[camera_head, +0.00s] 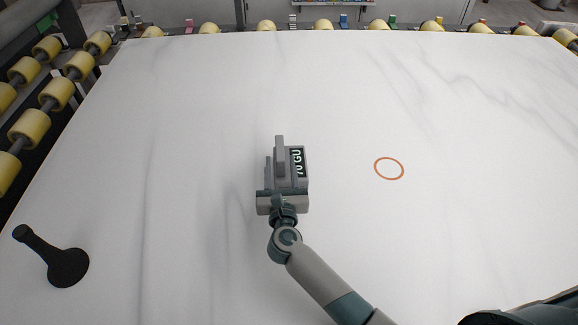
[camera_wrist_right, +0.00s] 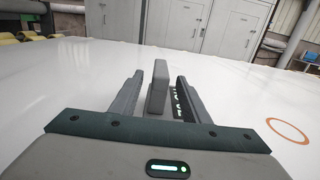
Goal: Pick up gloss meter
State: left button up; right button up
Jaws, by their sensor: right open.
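The gloss meter (camera_head: 299,157) is a grey box with a dark display reading "70 GU" and an upright grey handle on top. It sits on the white slab in the middle of the head view. My right gripper (camera_head: 277,172) is over it, with its fingers apart on either side of the handle. In the right wrist view the handle (camera_wrist_right: 158,86) stands between the two open fingers, with a gap on each side. The gripper hides part of the meter's body. My left gripper is not in view.
The white veined stone slab (camera_head: 190,120) is mostly clear. An orange ring mark (camera_head: 389,168) lies to the right of the meter. A black round-based tool with a handle (camera_head: 68,267) lies at the lower left. Yellow rollers (camera_head: 57,94) line the left and far edges.

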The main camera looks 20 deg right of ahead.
aim_at(280, 150)
jog(key=w, duration=0.3)
jog(key=w+d+b, duration=0.1)
jog(key=w, duration=0.1)
jog(key=shift+w+d, duration=0.1)
jog(key=shift+w, duration=0.3)
jog(key=shift+r, duration=0.1)
grip_shut()
